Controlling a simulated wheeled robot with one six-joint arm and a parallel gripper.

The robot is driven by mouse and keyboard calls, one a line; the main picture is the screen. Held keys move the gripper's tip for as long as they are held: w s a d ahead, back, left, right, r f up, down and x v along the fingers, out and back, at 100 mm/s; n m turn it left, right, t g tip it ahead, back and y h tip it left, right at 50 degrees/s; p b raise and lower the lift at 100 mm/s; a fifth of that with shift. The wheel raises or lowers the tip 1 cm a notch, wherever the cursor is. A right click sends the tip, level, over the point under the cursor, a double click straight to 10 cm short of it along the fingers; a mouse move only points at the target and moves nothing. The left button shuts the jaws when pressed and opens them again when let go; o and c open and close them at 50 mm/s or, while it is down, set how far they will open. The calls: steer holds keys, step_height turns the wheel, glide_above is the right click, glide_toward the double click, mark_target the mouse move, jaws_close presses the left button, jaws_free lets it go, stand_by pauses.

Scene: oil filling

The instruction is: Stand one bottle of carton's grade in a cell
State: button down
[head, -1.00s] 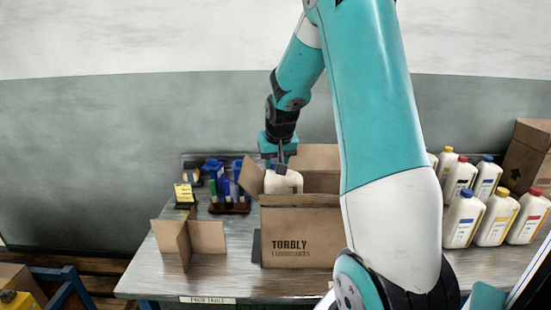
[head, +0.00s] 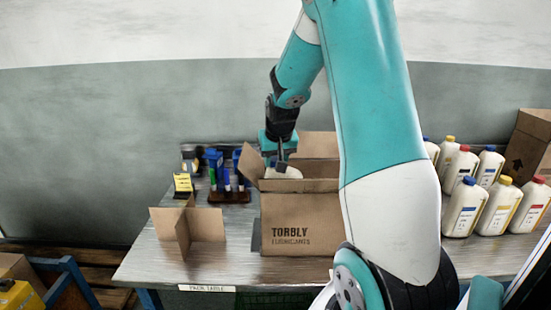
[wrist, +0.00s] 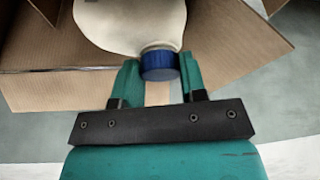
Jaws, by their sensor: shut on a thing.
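A white bottle with a blue cap (wrist: 160,65) is in my gripper (wrist: 160,80), between the two teal fingers at its cap. The wrist view shows the bottle's body (wrist: 130,20) between carton walls (wrist: 50,80). The carton's cells and floor are hidden, so I cannot tell whether the bottle touches bottom. No grade mark is readable.
A crossed cardboard divider (head: 187,232) stands on the table (head: 135,262) left of the carton. Several white bottles (head: 465,207) with blue, yellow and red caps stand right, near another carton (head: 530,150).

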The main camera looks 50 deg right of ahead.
mark_target(276, 174)
steer(key=shift+f+b, duration=1.95)
steer(key=shift+f, duration=0.55)
steer(key=c, duration=0.7)
jaws_free()
steer(key=shift+o, duration=0.6)
steer(key=shift+f, duration=0.15)
steer(key=b+v, duration=0.2)
steer(key=v, duration=1.5)
steer(key=shift+r, duration=0.3)
steer(key=shift+s+a, duration=0.1)
